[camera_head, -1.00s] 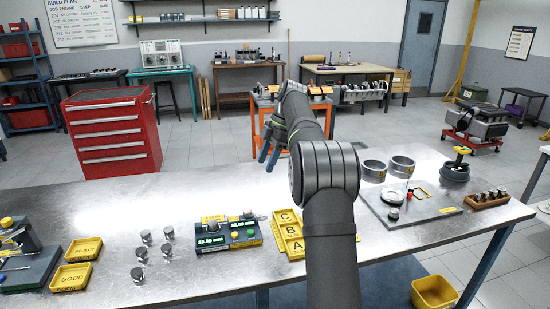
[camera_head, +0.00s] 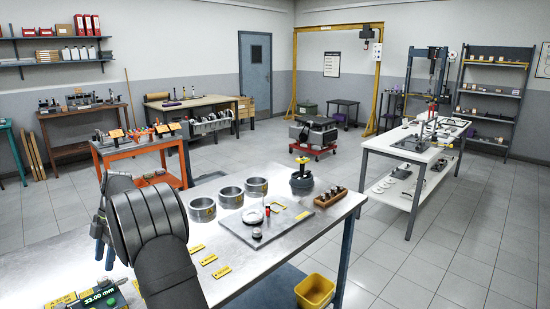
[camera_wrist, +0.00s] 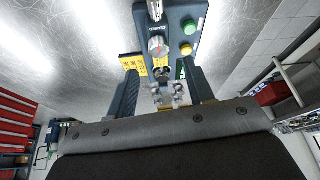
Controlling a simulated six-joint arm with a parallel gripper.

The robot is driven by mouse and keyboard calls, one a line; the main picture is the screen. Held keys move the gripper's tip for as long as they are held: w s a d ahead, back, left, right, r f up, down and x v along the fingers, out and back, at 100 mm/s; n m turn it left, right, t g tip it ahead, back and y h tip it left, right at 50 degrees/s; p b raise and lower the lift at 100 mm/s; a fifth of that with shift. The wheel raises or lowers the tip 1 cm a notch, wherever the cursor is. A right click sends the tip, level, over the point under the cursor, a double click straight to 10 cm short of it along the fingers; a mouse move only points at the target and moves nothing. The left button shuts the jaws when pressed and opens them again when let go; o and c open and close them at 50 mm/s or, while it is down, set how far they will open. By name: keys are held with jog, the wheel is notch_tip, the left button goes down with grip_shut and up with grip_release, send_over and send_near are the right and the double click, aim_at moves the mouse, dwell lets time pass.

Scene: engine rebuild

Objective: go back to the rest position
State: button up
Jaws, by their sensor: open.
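My gripper (camera_head: 104,240) is in the lower left of the head view, partly hidden behind my own arm, above the left part of the metal bench (camera_head: 50,262). In the wrist view my gripper (camera_wrist: 162,88) has its two dark fingers apart. A dark gauge box (camera_wrist: 187,14) with a green and a yellow button lies beyond the fingertips. A small metal cylinder (camera_wrist: 157,45) shows by the box, and whether it touches the box is unclear. The gauge's lit display (camera_head: 101,296) reads 33.00 mm at the bottom left of the head view.
Metal rings (camera_head: 230,196) stand on the bench beside a grey plate (camera_head: 262,226) with small parts. A wooden block (camera_head: 330,198) holds several pieces. A yellow bin (camera_head: 315,291) is below the bench edge. An orange cart (camera_head: 140,148) stands behind. The air above the bench looks clear.

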aim_at(102, 278)
jog(key=x, duration=0.5)
jog(key=shift+s+f, duration=0.15)
jog(key=shift+f, duration=0.1)
jog(key=v, duration=1.8)
jog(key=x, duration=1.8)
jog(key=m+t+y, duration=0.1)
jog(key=m, duration=0.3)
jog(key=shift+m, duration=0.3)
jog(key=m, duration=0.2)
jog(key=m+t, duration=0.1)
jog(key=m, duration=0.1)
jog(key=shift+s+t+y, duration=0.15)
jog(key=shift+t+y, duration=0.15)
jog(key=shift+y, duration=0.1)
jog(key=m+t, duration=0.2)
jog(key=m, duration=0.2)
jog(key=shift+s+m, duration=0.1)
jog(key=shift+m, duration=0.3)
jog(key=shift+m+t+h, duration=0.3)
jog(key=shift+m+t, duration=0.4)
jog(key=shift+m, duration=1.3)
